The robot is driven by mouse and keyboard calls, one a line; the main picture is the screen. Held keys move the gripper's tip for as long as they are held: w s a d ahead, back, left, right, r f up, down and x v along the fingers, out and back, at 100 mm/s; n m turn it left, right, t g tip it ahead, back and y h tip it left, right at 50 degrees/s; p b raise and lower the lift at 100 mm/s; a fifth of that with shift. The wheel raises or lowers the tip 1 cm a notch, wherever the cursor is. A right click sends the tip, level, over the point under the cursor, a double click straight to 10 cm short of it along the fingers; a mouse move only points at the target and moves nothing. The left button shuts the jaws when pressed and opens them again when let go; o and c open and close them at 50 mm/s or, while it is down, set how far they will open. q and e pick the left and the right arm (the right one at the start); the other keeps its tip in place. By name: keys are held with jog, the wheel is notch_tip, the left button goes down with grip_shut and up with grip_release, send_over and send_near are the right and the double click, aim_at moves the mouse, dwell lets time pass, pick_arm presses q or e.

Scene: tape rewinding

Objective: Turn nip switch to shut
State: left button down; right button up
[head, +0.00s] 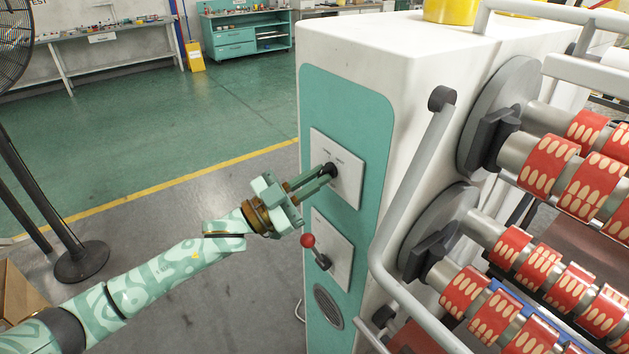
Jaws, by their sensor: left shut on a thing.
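The nip switch (332,169) is a small dark knob on the upper white plate (347,188) of the machine's teal side panel. My left gripper (327,174) reaches in from the left and is shut on the knob, with its fingertips around it. The fingers cover part of the knob, so I cannot tell which way it is turned. The small labels above the knob are too small to read. My right gripper is not in view.
A lever with a red ball (308,240) stands out from the lower white plate (337,262), just below my left gripper. A grey bar (408,180) and rollers with red tape rolls (548,166) are on the right. Open floor (150,150) lies left, beside a fan stand (82,262).

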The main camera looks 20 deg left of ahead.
pick_arm(q)
jog(key=shift+m+g, duration=0.4)
jog(key=shift+m, duration=0.8)
jog(key=c, duration=1.5)
grip_release()
jog(key=shift+a, duration=0.1)
jog(key=b+v, duration=0.1)
jog(key=v, duration=1.5)
jog(key=shift+a+b, duration=0.25)
jog(key=shift+b, duration=0.15)
jog(key=shift+w+f, duration=0.15)
jog(key=shift+f, duration=0.05)
